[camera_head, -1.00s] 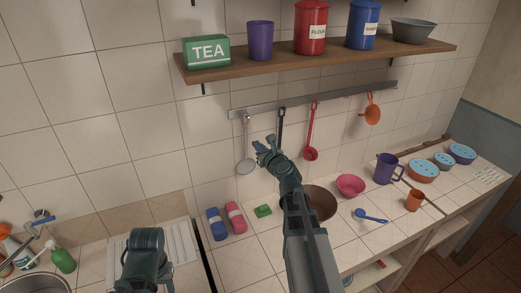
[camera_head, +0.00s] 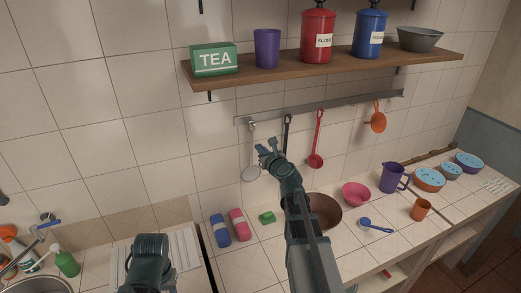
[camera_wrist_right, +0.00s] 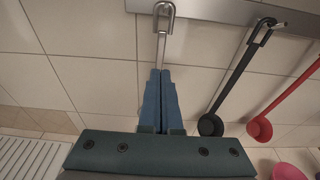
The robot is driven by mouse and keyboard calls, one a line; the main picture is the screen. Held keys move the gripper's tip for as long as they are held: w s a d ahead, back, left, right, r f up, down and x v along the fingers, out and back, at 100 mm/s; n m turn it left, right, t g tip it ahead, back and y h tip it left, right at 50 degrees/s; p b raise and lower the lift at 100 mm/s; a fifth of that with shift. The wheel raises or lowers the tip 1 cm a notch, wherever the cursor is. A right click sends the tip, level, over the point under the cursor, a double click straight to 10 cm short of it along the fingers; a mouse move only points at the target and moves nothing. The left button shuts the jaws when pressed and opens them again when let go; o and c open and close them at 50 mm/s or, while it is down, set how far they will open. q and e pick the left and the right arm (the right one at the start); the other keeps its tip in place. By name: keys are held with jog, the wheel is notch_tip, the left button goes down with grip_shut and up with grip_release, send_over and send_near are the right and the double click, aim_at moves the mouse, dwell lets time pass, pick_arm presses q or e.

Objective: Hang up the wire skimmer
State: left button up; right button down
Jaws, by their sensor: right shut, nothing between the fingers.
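The wire skimmer (camera_head: 251,173) hangs upright from the grey wall rail (camera_head: 340,106), its round head low against the tiles. In the right wrist view its hooked top (camera_wrist_right: 164,12) is over the rail (camera_wrist_right: 215,9). My right gripper (camera_head: 269,150) is just right of the skimmer's handle in the head view. In the right wrist view the same gripper (camera_wrist_right: 161,73) is shut, its fingertips just below the hook. The fingers hide the lower handle and head there. Nothing is held.
A black ladle (camera_wrist_right: 211,124), a red ladle (camera_head: 316,160) and an orange pan (camera_head: 378,122) hang to the right. The shelf (camera_head: 330,70) is above. A brown bowl (camera_head: 325,212), a pink bowl (camera_head: 356,194) and a purple jug (camera_head: 393,177) stand on the counter.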

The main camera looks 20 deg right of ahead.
aim_at(252, 138)
jog(key=shift+w+d, duration=0.2)
jog(key=shift+w, duration=2.9)
jog(key=shift+s+a, duration=0.1)
jog(key=shift+s, duration=1.55)
dwell(2.8)
